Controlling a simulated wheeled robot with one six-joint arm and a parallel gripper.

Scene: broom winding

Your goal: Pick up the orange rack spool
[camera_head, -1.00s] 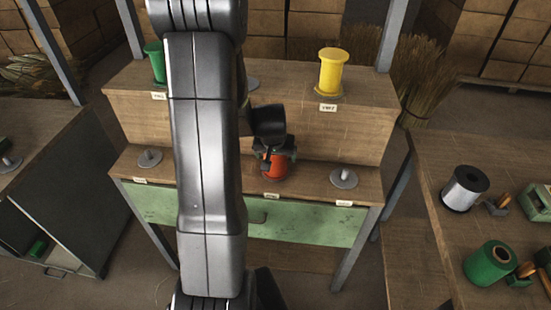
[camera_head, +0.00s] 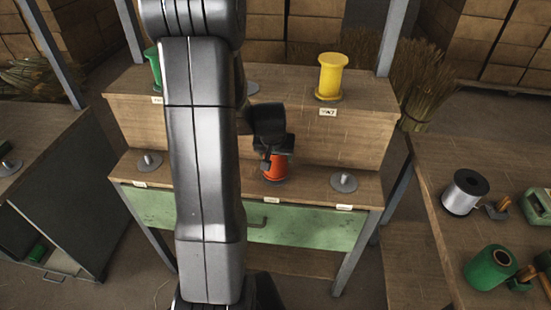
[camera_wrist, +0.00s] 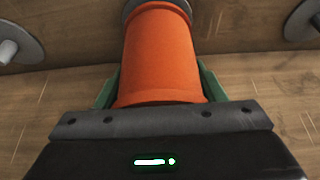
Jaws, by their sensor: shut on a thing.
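The orange rack spool (camera_head: 275,167) is at the middle place of the rack's lower step in the head view. My gripper (camera_head: 274,158) is above and around its upper part, shut on it. In the wrist view the orange spool (camera_wrist: 160,55) fills the middle, with green fingers (camera_wrist: 160,92) on both sides of its near end. A grey disc shows just past its far end. I cannot tell for sure whether the spool still touches its holder. My arm hides part of the rack.
Empty grey peg holders stand left (camera_head: 149,161) and right (camera_head: 343,181) on the lower step (camera_head: 310,178). A yellow spool (camera_head: 331,76) and a green spool (camera_head: 153,64) stand on the upper step. A right bench (camera_head: 445,180) holds a silver spool (camera_head: 463,191) and a green spool (camera_head: 490,267).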

